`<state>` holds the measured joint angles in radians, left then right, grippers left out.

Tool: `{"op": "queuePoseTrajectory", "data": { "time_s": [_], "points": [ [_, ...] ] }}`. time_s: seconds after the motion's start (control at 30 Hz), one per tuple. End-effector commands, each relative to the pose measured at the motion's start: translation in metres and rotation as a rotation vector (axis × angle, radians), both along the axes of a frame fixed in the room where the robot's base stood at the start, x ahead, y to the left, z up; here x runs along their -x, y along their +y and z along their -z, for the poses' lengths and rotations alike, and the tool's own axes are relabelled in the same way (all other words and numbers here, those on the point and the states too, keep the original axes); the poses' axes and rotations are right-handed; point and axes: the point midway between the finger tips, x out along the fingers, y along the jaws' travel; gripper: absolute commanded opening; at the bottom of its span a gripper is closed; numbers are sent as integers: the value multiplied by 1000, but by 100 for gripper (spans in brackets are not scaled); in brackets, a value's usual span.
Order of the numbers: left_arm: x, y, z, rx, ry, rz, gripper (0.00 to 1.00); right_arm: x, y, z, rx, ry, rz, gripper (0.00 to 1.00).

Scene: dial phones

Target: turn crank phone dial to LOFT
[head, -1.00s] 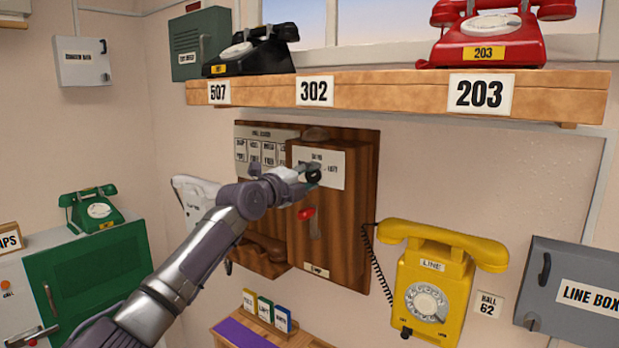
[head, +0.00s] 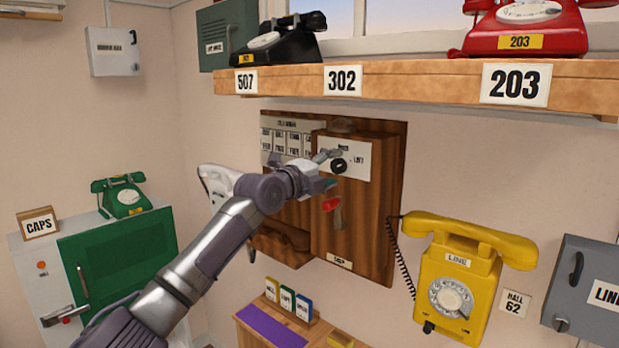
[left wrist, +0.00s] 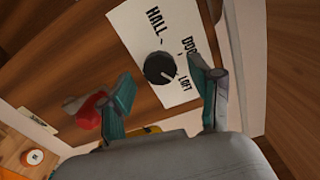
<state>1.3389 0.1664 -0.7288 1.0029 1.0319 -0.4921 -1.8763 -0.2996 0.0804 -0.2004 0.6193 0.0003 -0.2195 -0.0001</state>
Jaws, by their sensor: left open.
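The wooden crank phone (head: 378,235) hangs on the wall in the head view. Its black round dial (head: 339,165) sits on a white plate (head: 362,150) with printed words. In the left wrist view the dial (left wrist: 160,68) shows near HALL, DOOR and LOFT; its pale mark faces lower right, toward LOFT (left wrist: 184,87). My left gripper (head: 328,170) is open just in front of the dial. In the left wrist view its teal fingers (left wrist: 162,78) stand on either side of the dial, with visible gaps. My right gripper is out of view.
A red-handled crank (head: 332,205) sits just below the dial, close to the lower finger. A yellow phone (head: 450,290) hangs to the right. A shelf (head: 420,88) with phones runs above. A grey line box (head: 590,292) is at far right.

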Motion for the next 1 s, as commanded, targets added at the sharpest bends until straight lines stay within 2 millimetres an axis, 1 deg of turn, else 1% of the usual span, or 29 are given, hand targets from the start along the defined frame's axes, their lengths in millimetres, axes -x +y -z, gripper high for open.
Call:
{"op": "queuePoseTrajectory", "data": {
  "time_s": [0.3,0.5,0.7,1.0],
  "points": [
    [46,35,2,-3,0,-2,64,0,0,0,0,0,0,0],
    [71,52,2,-3,0,-1,64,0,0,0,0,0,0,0],
    [81,58,2,-2,2,0,64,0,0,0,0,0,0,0],
    [81,59,2,-1,4,-2,64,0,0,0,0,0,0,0]
  ]
}}
